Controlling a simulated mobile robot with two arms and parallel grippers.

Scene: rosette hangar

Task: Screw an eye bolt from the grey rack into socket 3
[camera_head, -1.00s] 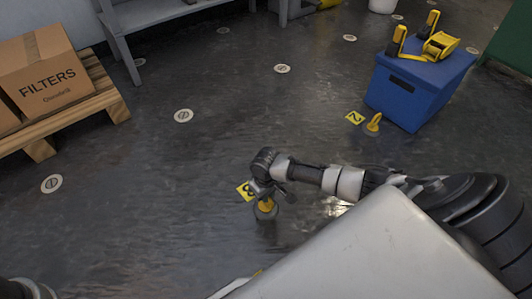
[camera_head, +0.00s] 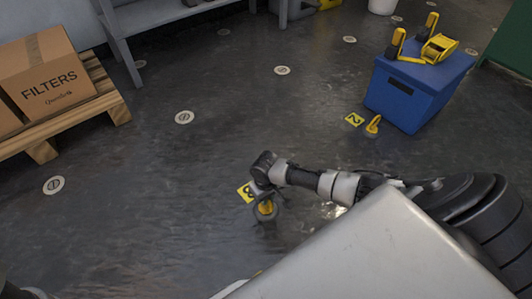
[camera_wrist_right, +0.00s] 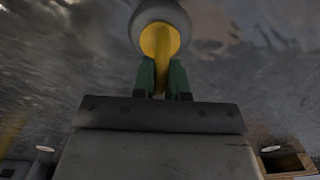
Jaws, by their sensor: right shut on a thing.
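My right gripper (camera_head: 263,199) is shut on a yellow eye bolt (camera_head: 266,207) low over the floor, beside a yellow number tag (camera_head: 245,192). The tag is partly hidden by the gripper and looks like a 3. In the right wrist view the green-grey fingers (camera_wrist_right: 162,80) close on the yellow eye bolt (camera_wrist_right: 160,43), with a round pale grey disc (camera_wrist_right: 160,12) around its far end. The socket is hidden, and I cannot tell how deep the bolt sits. The grey rack is not clearly identifiable. My left gripper is not in view.
Another yellow eye bolt (camera_head: 373,124) stands by the number 2 tag (camera_head: 354,119), next to a blue box (camera_head: 412,95) carrying yellow-and-black gear. A pallet (camera_head: 75,128) with a FILTERS carton (camera_head: 45,75) is at left. Round floor plates (camera_head: 184,117) dot the open floor.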

